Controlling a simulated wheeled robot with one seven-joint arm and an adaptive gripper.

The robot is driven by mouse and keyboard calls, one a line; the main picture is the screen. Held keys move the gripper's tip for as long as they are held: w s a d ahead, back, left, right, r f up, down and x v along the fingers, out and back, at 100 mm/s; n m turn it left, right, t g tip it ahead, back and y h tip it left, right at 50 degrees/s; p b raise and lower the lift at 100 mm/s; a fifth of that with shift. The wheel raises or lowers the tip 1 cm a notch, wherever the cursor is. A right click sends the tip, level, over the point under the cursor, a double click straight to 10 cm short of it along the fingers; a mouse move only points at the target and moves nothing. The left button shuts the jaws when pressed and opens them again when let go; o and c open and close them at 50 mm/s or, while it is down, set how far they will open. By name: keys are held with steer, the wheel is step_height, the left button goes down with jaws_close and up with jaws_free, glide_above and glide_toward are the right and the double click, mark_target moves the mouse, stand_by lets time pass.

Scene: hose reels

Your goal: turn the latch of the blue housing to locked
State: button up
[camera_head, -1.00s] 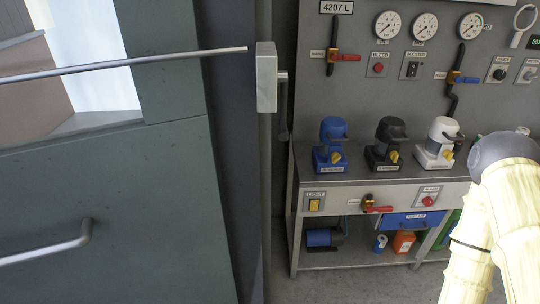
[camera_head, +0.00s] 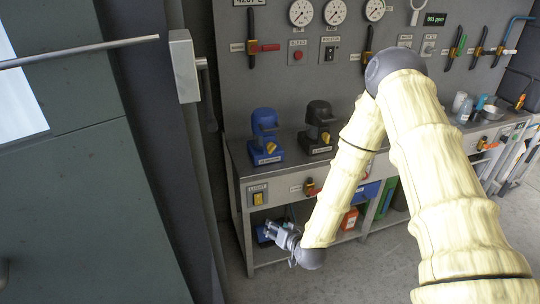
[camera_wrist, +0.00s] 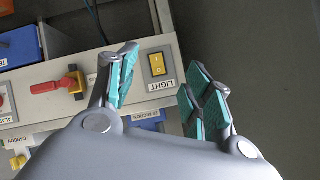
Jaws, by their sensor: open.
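The blue housing (camera_head: 264,128) stands on the left end of the bench top in the head view. A yellow latch (camera_head: 270,147) sits on its front, too small to tell its setting. In the wrist view only a label and edge near my fingers may belong to the housing; its latch is not clear there. My gripper (camera_head: 272,232) is low in front of the bench, below and apart from the blue housing. In the wrist view my gripper (camera_wrist: 165,92) has its fingers spread with nothing between them, and the yellow light switch (camera_wrist: 157,64) lies beyond the gap.
A black housing (camera_head: 318,126) stands right of the blue one. The bench front carries a red-handled valve (camera_wrist: 70,85) beside the light switch. A grey door (camera_head: 95,200) and a metal post with a box (camera_head: 184,66) stand at left. Open floor lies before the bench.

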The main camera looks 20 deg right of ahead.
mark_target(273, 150)
steer(key=w+d+r+m+t+h+b, duration=0.1)
steer(key=w+d+r+m+t, duration=0.35)
steer(key=w+r, duration=1.05)
steer(key=shift+n+t, duration=0.75)
steer(key=shift+t, duration=0.2)
steer(key=w, duration=0.3)
steer(key=w+p, duration=0.1)
steer(key=w, duration=0.2)
steer(key=w+d+r, duration=0.1)
steer(key=w, duration=0.2)
steer(key=shift+w+d, duration=0.1)
steer(key=shift+w, duration=0.15)
